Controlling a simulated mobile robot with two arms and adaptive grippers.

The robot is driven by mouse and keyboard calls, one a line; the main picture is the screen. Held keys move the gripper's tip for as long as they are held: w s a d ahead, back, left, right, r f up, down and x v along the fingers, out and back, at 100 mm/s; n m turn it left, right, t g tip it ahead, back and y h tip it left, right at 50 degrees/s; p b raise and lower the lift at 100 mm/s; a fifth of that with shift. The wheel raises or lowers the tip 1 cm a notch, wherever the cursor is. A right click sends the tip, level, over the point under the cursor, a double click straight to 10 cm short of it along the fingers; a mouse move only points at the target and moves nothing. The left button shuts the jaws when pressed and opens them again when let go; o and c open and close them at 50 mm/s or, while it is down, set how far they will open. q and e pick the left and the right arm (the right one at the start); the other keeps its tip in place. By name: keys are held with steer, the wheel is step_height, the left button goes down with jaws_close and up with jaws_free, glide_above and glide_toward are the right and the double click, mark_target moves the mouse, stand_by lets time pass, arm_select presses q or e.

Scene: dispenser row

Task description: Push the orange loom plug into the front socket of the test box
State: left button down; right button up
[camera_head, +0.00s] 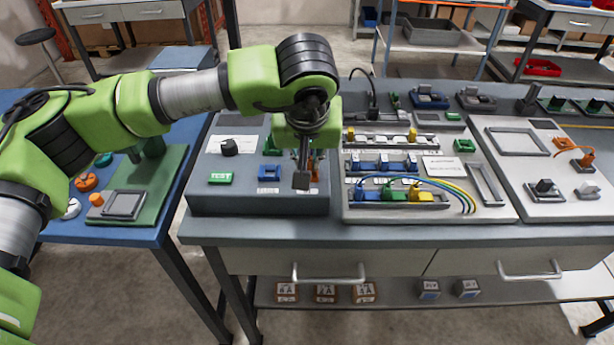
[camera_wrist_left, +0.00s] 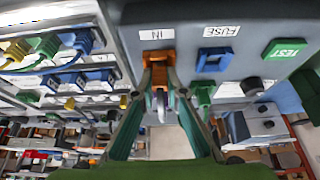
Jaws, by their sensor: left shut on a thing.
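My left gripper (camera_head: 303,178) points down over the right part of the grey test box (camera_head: 225,201). In the left wrist view, its two fingers (camera_wrist_left: 160,82) close on the orange loom plug (camera_wrist_left: 158,60), which is up against the box face (camera_wrist_left: 136,45) beside the IN label (camera_wrist_left: 158,34). A bit of orange (camera_head: 315,171) shows beside the fingers in the head view. The fingers hide the lower part of the plug. The socket opening is hidden, and I cannot tell how deep the plug sits. My right gripper is not in view.
The box carries a green TEST button (camera_head: 220,178), a blue FUSE block (camera_head: 269,173) and a black knob (camera_head: 229,147). A green connector (camera_wrist_left: 205,94) is close beside the fingers. A panel with coloured plugs (camera_head: 395,196) stands at the right.

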arm_select(q)
steer(key=shift+s+f, duration=0.25)
steer(key=shift+f, duration=0.25)
steer(key=shift+s+f, duration=0.2)
steer(key=shift+f, duration=0.3)
steer(key=c, duration=2)
jaws_free()
steer(key=shift+o, duration=0.2)
steer(key=shift+w+f, duration=0.2)
steer(key=shift+w, duration=0.15)
steer(key=shift+r, duration=0.1)
steer(key=o, duration=1.1)
steer(key=shift+c, duration=0.2)
steer(key=shift+r, duration=0.1)
steer(key=shift+w+r, duration=0.15)
steer(key=shift+r, duration=0.15)
